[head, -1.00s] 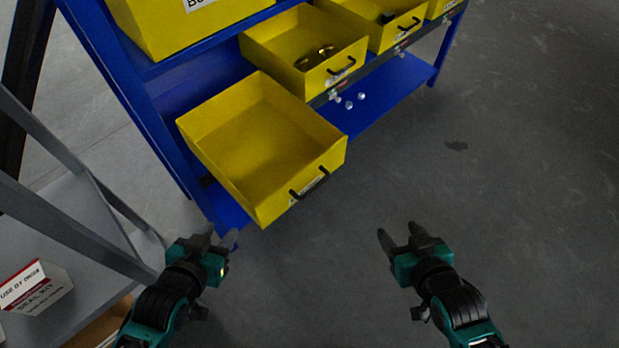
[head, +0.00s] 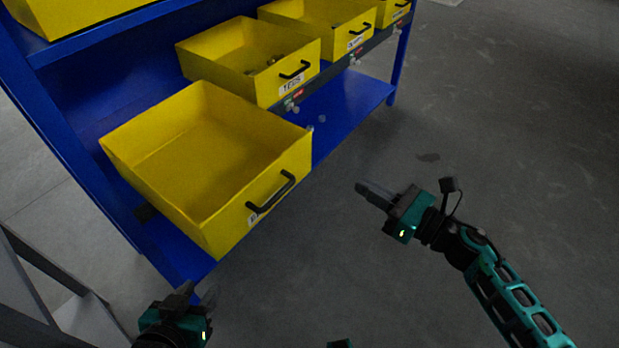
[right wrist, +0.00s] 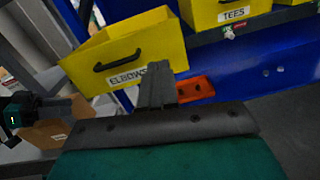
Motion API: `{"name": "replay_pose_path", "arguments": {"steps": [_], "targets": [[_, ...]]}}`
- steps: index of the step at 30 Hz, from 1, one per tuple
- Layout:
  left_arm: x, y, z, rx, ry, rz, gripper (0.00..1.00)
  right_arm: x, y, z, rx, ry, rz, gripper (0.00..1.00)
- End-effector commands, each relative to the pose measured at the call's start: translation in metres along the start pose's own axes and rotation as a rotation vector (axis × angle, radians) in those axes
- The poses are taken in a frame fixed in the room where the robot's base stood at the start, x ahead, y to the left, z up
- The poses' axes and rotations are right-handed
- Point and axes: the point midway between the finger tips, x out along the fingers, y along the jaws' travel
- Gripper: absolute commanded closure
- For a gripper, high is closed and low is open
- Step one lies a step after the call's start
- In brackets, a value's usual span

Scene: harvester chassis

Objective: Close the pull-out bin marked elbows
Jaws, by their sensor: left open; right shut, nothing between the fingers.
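The elbows bin (head: 215,215) is a yellow open-topped drawer, pulled well out of the blue rack in the head view. It looks empty inside. A black handle (head: 271,194) is on its front face. In the right wrist view the bin (right wrist: 150,40) shows its label, ELBOWS (right wrist: 128,77). My right gripper (head: 360,189) is shut and empty, to the right of the bin front and apart from it in the head view. In the right wrist view its fingers (right wrist: 157,85) overlap the bin's lower edge. My left gripper (head: 200,293) is open and empty, below the bin's near corner.
A bin marked TEES (head: 262,85) is beside it, with small brassy parts inside. More yellow bins (head: 320,25) line the blue rack (head: 345,100). A grey frame (head: 40,265) stands at lower left. Open floor (head: 520,150) lies to the right.

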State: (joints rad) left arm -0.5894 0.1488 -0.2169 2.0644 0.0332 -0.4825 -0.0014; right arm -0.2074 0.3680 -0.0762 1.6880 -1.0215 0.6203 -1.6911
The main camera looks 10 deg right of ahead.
Motion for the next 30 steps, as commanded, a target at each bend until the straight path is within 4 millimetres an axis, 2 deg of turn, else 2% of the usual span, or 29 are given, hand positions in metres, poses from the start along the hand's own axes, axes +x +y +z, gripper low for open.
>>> {"name": "replay_pose_path", "arguments": {"steps": [1,3,8,21,25,30], "targets": [[0.004,0.000,0.002,0.002,0.007,0.001,0.57,0.000,-0.002,-0.007,-0.059,0.010,0.018,1.00],[0.004,-0.001,-0.001,0.003,0.013,0.001,0.57,0.002,-0.001,-0.008,-0.107,0.017,0.033,1.00],[0.003,-0.001,-0.002,0.004,0.014,0.002,0.57,0.016,0.000,-0.007,-0.124,0.017,0.039,1.00],[0.003,0.000,0.003,0.002,0.006,0.003,0.57,0.106,0.003,-0.008,-0.120,0.016,0.037,1.00],[0.004,0.000,0.005,0.002,0.002,0.003,0.57,0.125,0.004,-0.009,-0.118,0.017,0.038,1.00],[0.004,0.000,0.006,0.000,-0.001,0.004,0.57,0.138,0.004,-0.010,-0.118,0.018,0.036,1.00]]}}
